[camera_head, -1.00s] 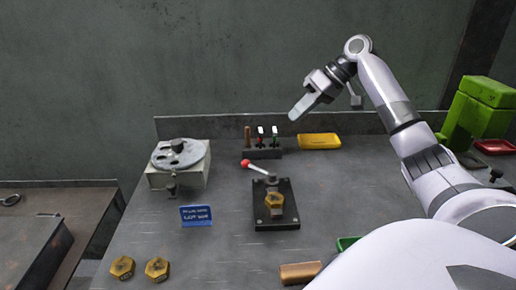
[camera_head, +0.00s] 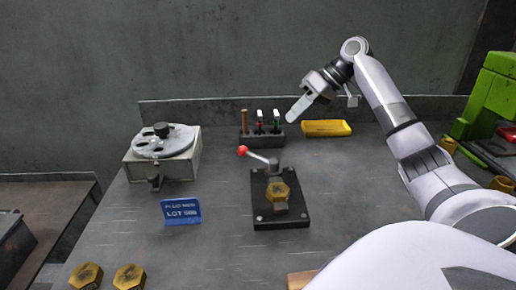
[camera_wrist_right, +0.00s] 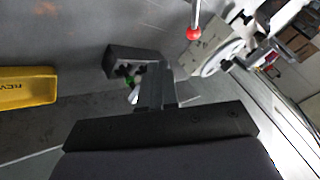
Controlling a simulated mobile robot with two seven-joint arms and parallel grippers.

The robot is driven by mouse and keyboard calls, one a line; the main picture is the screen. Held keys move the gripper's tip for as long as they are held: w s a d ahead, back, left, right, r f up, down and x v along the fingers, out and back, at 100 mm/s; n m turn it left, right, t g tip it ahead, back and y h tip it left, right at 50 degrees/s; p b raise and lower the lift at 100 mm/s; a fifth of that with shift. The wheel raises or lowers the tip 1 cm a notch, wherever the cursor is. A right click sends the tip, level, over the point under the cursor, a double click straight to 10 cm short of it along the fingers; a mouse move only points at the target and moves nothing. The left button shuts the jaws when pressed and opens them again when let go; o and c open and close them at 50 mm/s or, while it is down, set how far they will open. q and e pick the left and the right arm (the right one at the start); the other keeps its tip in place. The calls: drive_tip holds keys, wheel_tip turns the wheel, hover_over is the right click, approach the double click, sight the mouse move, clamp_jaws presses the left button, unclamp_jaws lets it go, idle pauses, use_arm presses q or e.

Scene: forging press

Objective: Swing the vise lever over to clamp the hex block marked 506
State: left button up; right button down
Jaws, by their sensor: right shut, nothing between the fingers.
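The vise (camera_head: 281,215) is a dark plate on the bench with a brass hex block (camera_head: 279,192) on it; any number on the block is too small to read. Its lever (camera_head: 262,158) points to the upper left and ends in a red knob (camera_head: 243,151). The knob also shows at the top of the right wrist view (camera_wrist_right: 194,34). My right gripper (camera_head: 291,118) is shut and empty, raised above the back of the bench, up and right of the knob and apart from it. My left gripper is not in view.
A rack (camera_head: 262,136) with several small tools and a yellow tray (camera_head: 326,128) stand at the back. A round-topped device (camera_head: 163,150) and a blue lot sign (camera_head: 181,211) are on the left. Two brass hex blocks (camera_head: 86,276) lie front left. A green machine (camera_head: 490,95) stands right.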

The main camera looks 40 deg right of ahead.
idle(0.3)
drive_tip(key=x, duration=1)
drive_tip(key=shift+a+f, duration=0.15)
drive_tip(key=shift+f, duration=0.05)
drive_tip(key=shift+w+a+r, duration=0.1)
drive_tip(key=shift+a+r, duration=0.15)
drive_tip(key=shift+a, duration=0.3)
drive_tip(key=shift+a+r, duration=0.2)
drive_tip(key=shift+a, duration=0.35)
drive_tip(key=shift+w+a+r, duration=0.1)
drive_tip(key=shift+a+r, duration=0.05)
drive_tip(key=shift+a, duration=0.55)
